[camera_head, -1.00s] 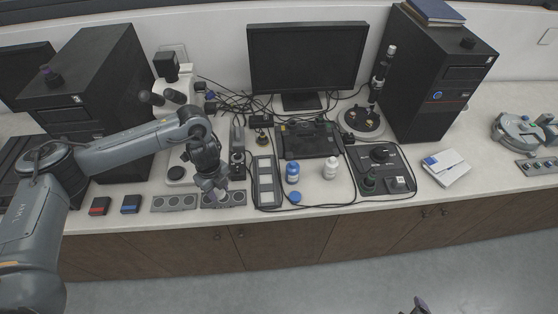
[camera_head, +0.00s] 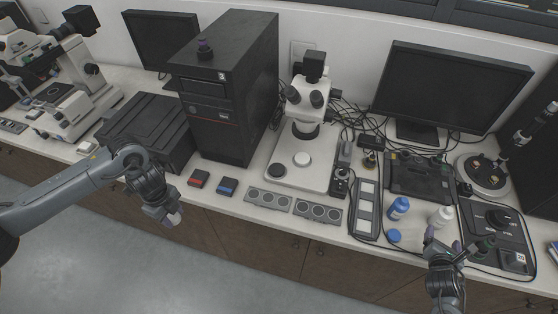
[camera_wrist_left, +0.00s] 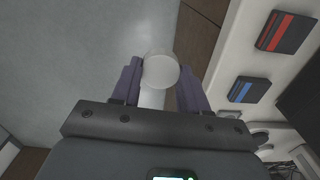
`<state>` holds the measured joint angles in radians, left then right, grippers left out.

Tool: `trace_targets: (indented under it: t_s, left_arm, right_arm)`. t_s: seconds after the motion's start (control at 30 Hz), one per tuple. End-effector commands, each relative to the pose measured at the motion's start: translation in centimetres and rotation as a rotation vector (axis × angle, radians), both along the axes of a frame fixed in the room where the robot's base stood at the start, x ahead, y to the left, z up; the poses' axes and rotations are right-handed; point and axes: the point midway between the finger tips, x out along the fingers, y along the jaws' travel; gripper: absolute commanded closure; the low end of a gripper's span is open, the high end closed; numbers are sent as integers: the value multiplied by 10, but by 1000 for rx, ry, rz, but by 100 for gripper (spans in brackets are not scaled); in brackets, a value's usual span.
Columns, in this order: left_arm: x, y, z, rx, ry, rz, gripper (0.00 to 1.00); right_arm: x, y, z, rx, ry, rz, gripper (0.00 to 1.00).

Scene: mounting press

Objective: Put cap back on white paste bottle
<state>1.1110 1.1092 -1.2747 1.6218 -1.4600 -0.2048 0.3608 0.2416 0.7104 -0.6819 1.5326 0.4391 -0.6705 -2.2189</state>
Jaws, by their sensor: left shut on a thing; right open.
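The white bottle (camera_head: 441,217) stands upright on the bench at the right in the head view, beside a blue bottle (camera_head: 398,208). My left gripper (camera_head: 173,218) is off the bench's front edge, over the floor, far left of the bottle. It is shut on a pale round piece (camera_wrist_left: 160,70), seen between the purple fingers in the left wrist view; it looks like a white cap, but its details are unclear. My right gripper (camera_head: 445,244) is open, just in front of the white bottle; whether it touches the bottle I cannot tell.
A blue cap (camera_head: 394,236) lies before the blue bottle. A red box (camera_head: 199,178), a blue box (camera_head: 228,186) and grey plates with round recesses (camera_head: 317,210) line the front edge. A microscope (camera_head: 302,140) and a black control box (camera_head: 497,235) flank the bottles.

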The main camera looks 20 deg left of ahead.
Motion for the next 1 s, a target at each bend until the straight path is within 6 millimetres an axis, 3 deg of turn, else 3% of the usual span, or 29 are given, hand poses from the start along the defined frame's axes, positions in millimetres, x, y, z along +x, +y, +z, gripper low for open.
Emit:
trace_targets:
  t_s: [0.23,0.73,1.0]
  left_arm:
    - [-13,15,-1,0,0,31,84]
    - [-13,15,-2,0,0,31,84]
    - [-13,16,-5,0,0,32,84]
  right_arm:
    - [19,9,5,-75,-7,51,19]
    - [21,8,5,-76,-7,52,19]
    - [39,3,-3,-76,-6,52,19]
